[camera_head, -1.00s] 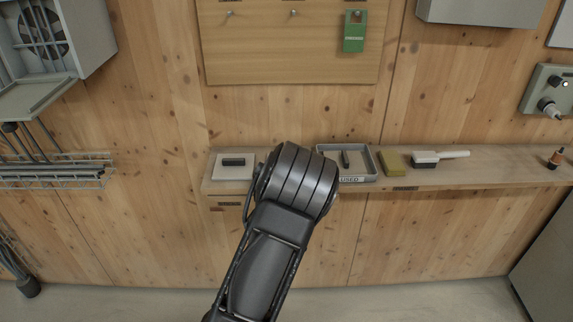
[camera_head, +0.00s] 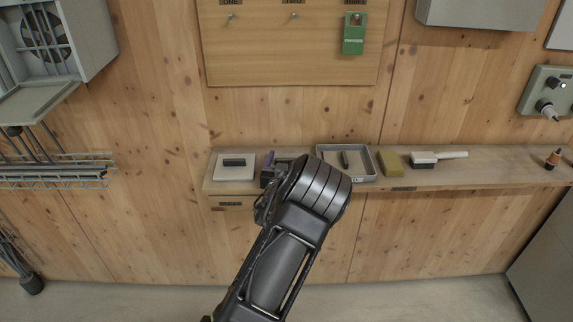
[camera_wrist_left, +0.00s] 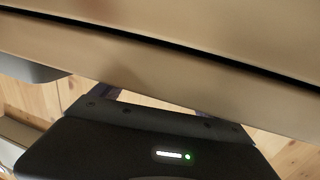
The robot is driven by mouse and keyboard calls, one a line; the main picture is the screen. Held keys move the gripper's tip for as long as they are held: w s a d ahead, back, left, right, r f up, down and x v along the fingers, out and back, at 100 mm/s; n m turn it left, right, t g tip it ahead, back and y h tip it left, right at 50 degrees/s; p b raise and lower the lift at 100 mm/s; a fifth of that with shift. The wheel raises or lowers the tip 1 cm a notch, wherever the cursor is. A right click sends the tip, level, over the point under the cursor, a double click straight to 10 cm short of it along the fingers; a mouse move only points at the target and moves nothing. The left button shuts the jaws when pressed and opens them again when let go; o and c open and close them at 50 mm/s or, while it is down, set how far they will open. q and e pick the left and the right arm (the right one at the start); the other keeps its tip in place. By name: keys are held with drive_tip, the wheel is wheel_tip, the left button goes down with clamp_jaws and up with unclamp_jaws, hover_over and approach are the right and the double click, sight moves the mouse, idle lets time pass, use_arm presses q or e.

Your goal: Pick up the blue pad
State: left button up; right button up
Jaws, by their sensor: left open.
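A small bluish sliver (camera_head: 269,158), which may be the blue pad, shows on the wall shelf between the white plate and the grey tray. The rest of it is hidden behind my left gripper (camera_head: 272,173), so I cannot tell whether they touch. My left gripper is open at the front of the shelf, its fingers mostly hidden by my wrist. My right gripper is in neither view.
The shelf (camera_head: 470,177) holds a white plate (camera_head: 234,174) with a black block, a grey tray (camera_head: 367,163), a yellow-olive block (camera_head: 391,164) and a white-handled brush (camera_head: 440,157). A tan surface crosses the left wrist view close up. A green tag (camera_head: 354,40) hangs above.

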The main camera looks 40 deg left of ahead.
use_arm(q)
drive_tip(key=shift+c, duration=0.4)
drive_tip(key=c, duration=1.2)
